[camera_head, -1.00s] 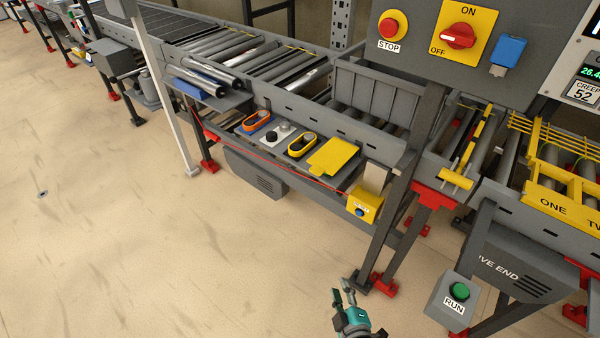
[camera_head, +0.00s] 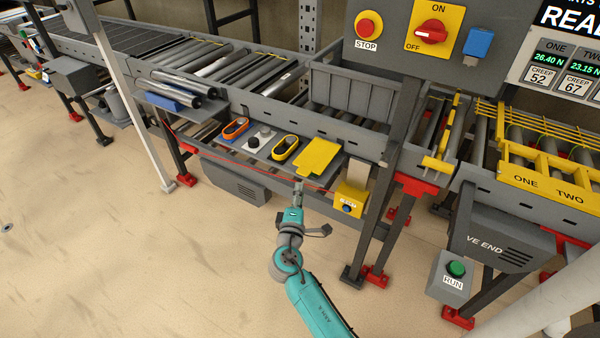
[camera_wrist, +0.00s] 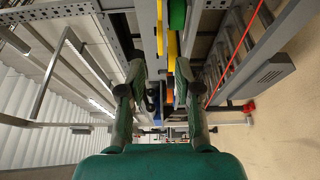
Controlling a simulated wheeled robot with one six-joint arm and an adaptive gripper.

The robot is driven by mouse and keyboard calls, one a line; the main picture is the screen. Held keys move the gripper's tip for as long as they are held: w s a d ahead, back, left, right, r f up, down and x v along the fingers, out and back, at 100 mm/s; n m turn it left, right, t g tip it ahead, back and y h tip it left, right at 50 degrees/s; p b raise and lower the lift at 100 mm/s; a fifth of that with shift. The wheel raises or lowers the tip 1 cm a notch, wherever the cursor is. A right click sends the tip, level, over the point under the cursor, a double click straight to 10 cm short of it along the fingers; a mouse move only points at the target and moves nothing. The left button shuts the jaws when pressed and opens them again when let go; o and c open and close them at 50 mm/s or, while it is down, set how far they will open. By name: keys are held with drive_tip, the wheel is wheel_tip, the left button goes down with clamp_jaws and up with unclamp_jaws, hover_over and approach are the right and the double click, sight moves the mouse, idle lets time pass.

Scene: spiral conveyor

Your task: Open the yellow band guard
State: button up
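A yellow barred guard (camera_head: 545,183) marked ONE and TWO lies over the rollers at the right of the head view. I cannot make out the guard for sure in the wrist view.
A shelf holds a yellow plate (camera_head: 317,156) and orange and yellow band loops. A red cord (camera_head: 240,174) runs to a yellow box (camera_head: 350,200) near my gripper. A control panel (camera_head: 395,60) hangs above; a RUN button box (camera_head: 452,277) stands lower right. Open floor lies left.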

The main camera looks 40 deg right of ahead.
sight(303, 175)
drive_tip(key=x, duration=0.9)
drive_tip(key=shift+w+d, duration=0.2)
drive_tip(key=shift+w, duration=0.05)
drive_tip(key=shift+c, duration=0.2)
clamp_jaws()
